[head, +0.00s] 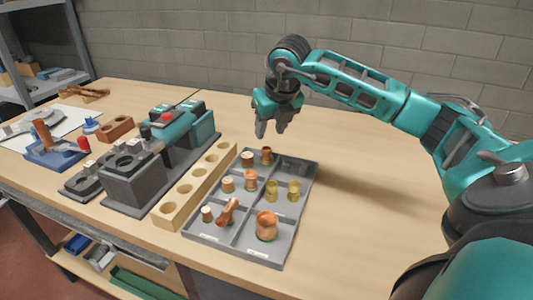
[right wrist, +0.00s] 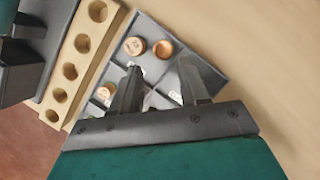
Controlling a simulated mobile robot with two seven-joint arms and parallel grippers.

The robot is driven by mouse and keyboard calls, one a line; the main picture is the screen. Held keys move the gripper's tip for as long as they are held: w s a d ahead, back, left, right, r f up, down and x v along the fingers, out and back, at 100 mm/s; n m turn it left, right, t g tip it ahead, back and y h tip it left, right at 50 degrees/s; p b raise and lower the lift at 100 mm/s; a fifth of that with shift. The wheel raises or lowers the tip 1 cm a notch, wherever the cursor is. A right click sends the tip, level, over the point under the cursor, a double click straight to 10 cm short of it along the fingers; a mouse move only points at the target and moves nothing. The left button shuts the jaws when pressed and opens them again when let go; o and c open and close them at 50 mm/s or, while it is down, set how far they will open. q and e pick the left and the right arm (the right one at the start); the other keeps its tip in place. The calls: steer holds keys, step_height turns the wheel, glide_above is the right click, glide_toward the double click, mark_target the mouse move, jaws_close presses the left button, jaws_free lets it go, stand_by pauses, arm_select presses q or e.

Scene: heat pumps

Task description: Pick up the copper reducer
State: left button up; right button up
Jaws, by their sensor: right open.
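Several copper fittings stand in a grey divided tray (head: 249,249); I cannot tell for certain which is the reducer. A pair, a short copper fitting (head: 248,158) and a waisted copper fitting (head: 266,155), stands in the far left compartment. Another pair is in the middle left one. A large rounded copper fitting (head: 266,225) stands in the near right compartment. My right gripper (head: 271,131) hangs above the tray's far end, fingers down, open and empty. In the right wrist view its fingers (right wrist: 160,80) are apart, with two round copper tops (right wrist: 133,46) (right wrist: 163,49) beyond them. My left gripper is out of view.
A wooden block with holes (head: 195,188) runs along the tray's left side. Dark grey fixtures (head: 133,178) stand left of it. The table right of the tray is clear.

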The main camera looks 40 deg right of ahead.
mark_target(267, 148)
steer(key=x, duration=0.7)
steer(key=shift+s+d+f, duration=0.1)
steer(key=shift+s+f, duration=0.05)
steer(key=shift+f, duration=0.15)
steer(key=shift+c, duration=0.2)
steer(key=c, duration=0.8)
